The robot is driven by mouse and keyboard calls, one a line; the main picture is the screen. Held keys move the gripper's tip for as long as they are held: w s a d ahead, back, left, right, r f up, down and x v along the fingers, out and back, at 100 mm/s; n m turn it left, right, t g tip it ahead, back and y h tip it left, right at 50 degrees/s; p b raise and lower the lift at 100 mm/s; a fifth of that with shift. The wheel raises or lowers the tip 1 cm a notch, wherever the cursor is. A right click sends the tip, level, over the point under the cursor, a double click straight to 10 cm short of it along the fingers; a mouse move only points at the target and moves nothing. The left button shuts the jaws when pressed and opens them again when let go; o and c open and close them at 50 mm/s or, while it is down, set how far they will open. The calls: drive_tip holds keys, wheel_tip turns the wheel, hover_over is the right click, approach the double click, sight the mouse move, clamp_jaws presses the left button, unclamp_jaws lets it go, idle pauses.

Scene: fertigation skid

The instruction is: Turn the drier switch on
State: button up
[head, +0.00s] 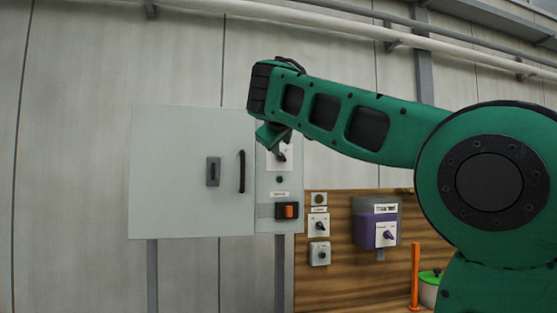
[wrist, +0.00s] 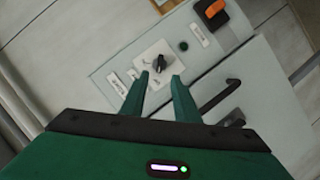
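A dark rotary switch (wrist: 160,63) on a white plate sits on the grey cabinet's side panel; in the head view the switch (head: 282,153) shows just below my wrist. Small labels (wrist: 118,84) beside the plate are too small to read, so I cannot tell if this is the drier switch. In the wrist view my gripper (wrist: 161,80) is open, its two green fingers apart and empty. The switch appears just beyond the fingertips, roughly between them; contact cannot be told. In the head view the fingers (head: 272,138) are partly hidden by the wrist.
The panel also carries a dark green round indicator (wrist: 183,46) and an orange switch (head: 288,211). The cabinet door has a black handle (head: 242,171) close to my gripper. Lower right, a wooden board (head: 340,275) holds another rotary switch (head: 319,226) and a purple box (head: 378,228).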

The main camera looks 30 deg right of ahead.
sight(281, 157)
drive_tip(key=x, duration=0.9)
drive_tip(key=c, duration=0.6)
